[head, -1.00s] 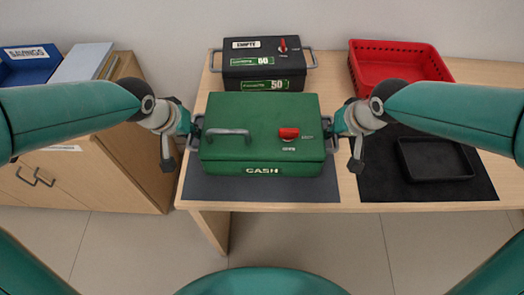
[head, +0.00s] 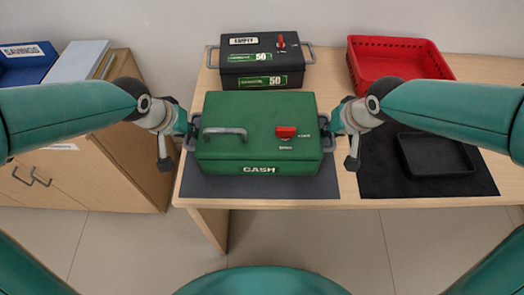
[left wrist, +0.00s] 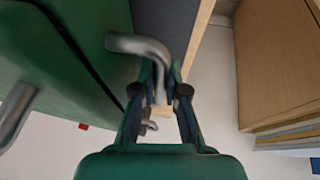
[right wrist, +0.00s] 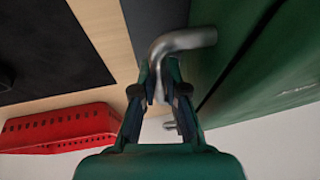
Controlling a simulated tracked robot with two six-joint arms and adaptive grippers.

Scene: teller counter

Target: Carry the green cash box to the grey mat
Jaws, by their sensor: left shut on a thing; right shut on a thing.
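The green cash box (head: 260,135) has a grey lid handle, a red latch and a CASH label. In the head view it is over the grey mat (head: 260,188), whose front strip and sides show around it. I cannot tell whether its base touches the mat. My left gripper (left wrist: 160,95) is shut on the bent metal handle (left wrist: 140,46) at the box's left end. My right gripper (right wrist: 159,92) is shut on the matching handle (right wrist: 185,40) at its right end. The box looks level.
A black box labelled 50 (head: 262,65) stands just behind. A red basket (head: 400,58) is at the back right. A black mat (head: 375,180) with a black tray (head: 436,155) lies to the right. A wooden cabinet (head: 130,165) stands left of the counter.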

